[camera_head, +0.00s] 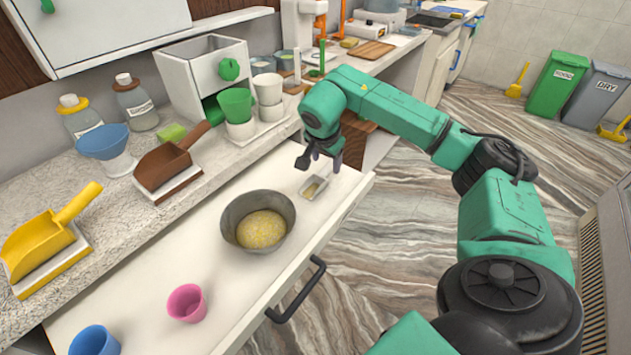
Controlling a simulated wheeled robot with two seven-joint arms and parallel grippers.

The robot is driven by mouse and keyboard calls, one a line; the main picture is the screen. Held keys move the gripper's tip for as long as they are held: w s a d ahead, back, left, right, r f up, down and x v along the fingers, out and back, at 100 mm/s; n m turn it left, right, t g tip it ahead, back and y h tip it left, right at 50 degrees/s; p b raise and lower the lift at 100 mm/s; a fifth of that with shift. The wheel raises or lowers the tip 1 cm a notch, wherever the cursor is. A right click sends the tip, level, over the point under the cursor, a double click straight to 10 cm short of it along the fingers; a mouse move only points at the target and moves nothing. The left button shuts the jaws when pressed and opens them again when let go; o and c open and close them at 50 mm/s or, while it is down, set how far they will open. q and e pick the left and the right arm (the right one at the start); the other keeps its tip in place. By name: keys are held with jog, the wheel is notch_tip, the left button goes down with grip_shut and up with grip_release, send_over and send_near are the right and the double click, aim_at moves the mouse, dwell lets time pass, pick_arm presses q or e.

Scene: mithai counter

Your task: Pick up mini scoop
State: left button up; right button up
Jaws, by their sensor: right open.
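A small pale metal scoop (314,188), likely the mini scoop, lies near the far end of the pulled-out white drawer (225,295). A little yellowish colour shows inside it. My right gripper (320,163) points down just above and behind the scoop, with its dark fingers apart. I see nothing between the fingers. The scoop's handle is hard to make out below the gripper, and I cannot tell whether the fingers touch it. My left gripper is not in view.
In the drawer stand a grey bowl of yellow grains (262,229), a pink cup (187,303) and a blue cup (95,341). A brown scoop (168,166) and a yellow scoop (42,235) rest on the counter. A black handle (298,291) juts from the drawer front.

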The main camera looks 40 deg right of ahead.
aim_at(325, 170)
jog(key=p+x, duration=0.1)
jog(key=x, duration=0.4)
jog(key=shift+a+f, duration=0.15)
jog(key=shift+f, duration=0.05)
jog(key=shift+w+f, duration=0.15)
jog(key=shift+f, duration=0.1)
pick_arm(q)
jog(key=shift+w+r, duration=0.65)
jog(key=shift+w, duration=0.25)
pick_arm(e)
grip_shut()
notch_tip(325, 170, up, 20)
